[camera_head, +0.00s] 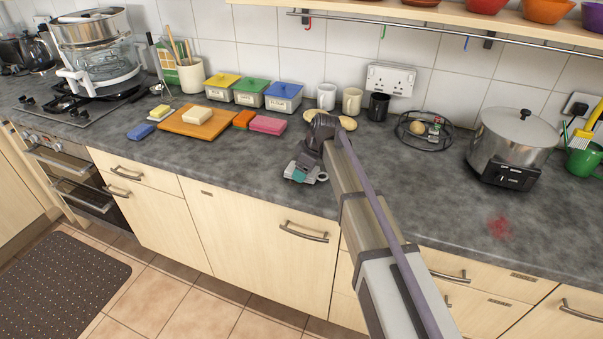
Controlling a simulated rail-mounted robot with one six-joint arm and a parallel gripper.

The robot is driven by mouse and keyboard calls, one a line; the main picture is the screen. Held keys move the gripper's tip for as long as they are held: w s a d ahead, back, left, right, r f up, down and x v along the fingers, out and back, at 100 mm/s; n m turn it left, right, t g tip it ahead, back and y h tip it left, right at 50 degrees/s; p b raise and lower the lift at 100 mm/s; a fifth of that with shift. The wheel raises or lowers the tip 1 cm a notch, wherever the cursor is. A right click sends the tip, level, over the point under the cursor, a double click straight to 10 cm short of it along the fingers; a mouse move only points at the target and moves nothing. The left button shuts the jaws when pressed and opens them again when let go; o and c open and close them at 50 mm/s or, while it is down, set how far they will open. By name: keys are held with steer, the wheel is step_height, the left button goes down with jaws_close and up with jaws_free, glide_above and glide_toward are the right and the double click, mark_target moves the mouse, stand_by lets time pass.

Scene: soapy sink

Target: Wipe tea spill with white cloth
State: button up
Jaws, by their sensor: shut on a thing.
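My gripper (306,172) is low over the counter's front edge, left of my forearm, and is shut on a small pale thing (322,177). The wrist and jaws hide most of that thing, so I cannot tell whether it is the white cloth. No white cloth shows clearly elsewhere. A reddish stain (499,228) lies on the grey counter at the right, in front of the large pot, well apart from my gripper. No other spill shows clearly; my arm covers part of the counter.
A steel pot (513,142) stands at the right and a wire basket (424,130) near the wall. Mugs (352,101) stand behind my wrist. A wooden board (198,122) and sponges (267,124) lie to the left. The counter (440,190) around the stain is clear.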

mark_target(294, 186)
steer(key=shift+w+d, duration=0.25)
steer(key=shift+w, duration=0.45)
steer(key=shift+w+d, duration=0.25)
steer(key=shift+w, duration=0.45)
steer(key=shift+s+a, duration=0.45)
steer(key=shift+s, duration=0.8)
steer(key=shift+s+a, duration=0.4)
steer(key=shift+s, duration=0.85)
steer(key=shift+s+a, duration=0.45)
steer(key=shift+s, duration=0.8)
step_height(294, 186, up, 8)
steer(key=p, duration=0.7)
steer(key=shift+f, duration=0.15)
steer(key=shift+f, duration=0.1)
step_height(294, 186, down, 6)
steer(key=b, duration=0.5)
steer(key=shift+b, duration=0.35)
steer(key=shift+f+b, duration=1.05)
steer(key=shift+r, duration=0.1)
